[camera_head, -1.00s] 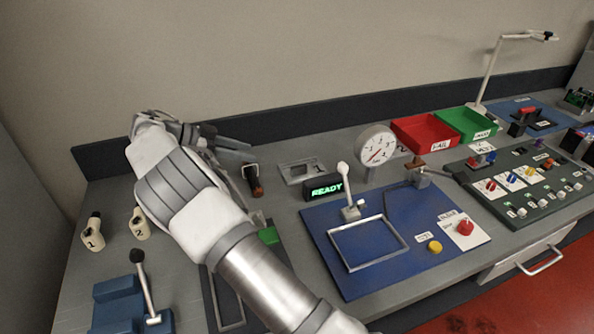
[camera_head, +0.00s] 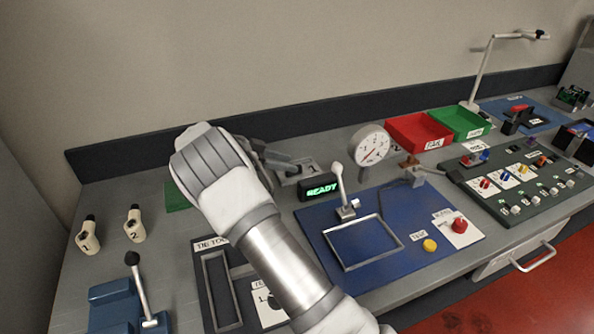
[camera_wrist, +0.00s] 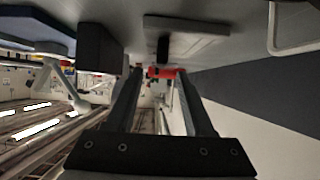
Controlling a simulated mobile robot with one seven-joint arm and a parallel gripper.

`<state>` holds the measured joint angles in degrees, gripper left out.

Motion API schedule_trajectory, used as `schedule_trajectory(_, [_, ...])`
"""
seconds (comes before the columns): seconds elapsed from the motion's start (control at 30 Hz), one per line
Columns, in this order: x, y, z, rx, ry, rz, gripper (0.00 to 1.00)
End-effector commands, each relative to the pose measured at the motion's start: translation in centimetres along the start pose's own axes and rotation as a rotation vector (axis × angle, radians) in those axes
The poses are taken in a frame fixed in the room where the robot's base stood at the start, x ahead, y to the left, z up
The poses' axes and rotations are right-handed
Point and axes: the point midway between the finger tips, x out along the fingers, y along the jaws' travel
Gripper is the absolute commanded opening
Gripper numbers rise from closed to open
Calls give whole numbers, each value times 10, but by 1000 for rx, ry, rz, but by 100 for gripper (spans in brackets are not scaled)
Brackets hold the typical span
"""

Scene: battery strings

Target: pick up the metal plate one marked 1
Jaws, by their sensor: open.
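The metal plate marked 1 (camera_head: 309,168) is a small flat grey piece on the bench behind the READY display, partly hidden by my gripper. My gripper (camera_head: 299,166) reaches in from the left, low over the bench, with its fingers at or just beside the plate. Contact cannot be made out. In the wrist view, both dark fingers (camera_wrist: 160,85) are apart with nothing visible between them. A pale flat shape (camera_wrist: 205,28) lies beyond them at the top; no mark on it is readable.
The READY display (camera_head: 321,187) stands just in front of the plate. The round gauge (camera_head: 370,146) and white-knobbed lever (camera_head: 341,180) stand to the right. Red (camera_head: 420,132) and green (camera_head: 459,121) bins are farther right. The wall edge (camera_head: 110,158) runs behind.

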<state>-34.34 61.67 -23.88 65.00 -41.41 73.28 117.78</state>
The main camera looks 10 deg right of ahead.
Motion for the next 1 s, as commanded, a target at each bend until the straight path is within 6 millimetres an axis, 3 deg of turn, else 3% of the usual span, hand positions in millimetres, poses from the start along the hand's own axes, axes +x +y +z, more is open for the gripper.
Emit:
schedule_trajectory(0.17, [27, 0, -1, 0, 1, 3, 52])
schedule_trajectory(0.4, [29, 0, 0, 1, 1, 0, 52])
schedule_trajectory(0.7, [29, 0, -1, 1, 1, 0, 0])
schedule_trajectory(1.0, [29, 0, -1, 1, 1, 0, 0])
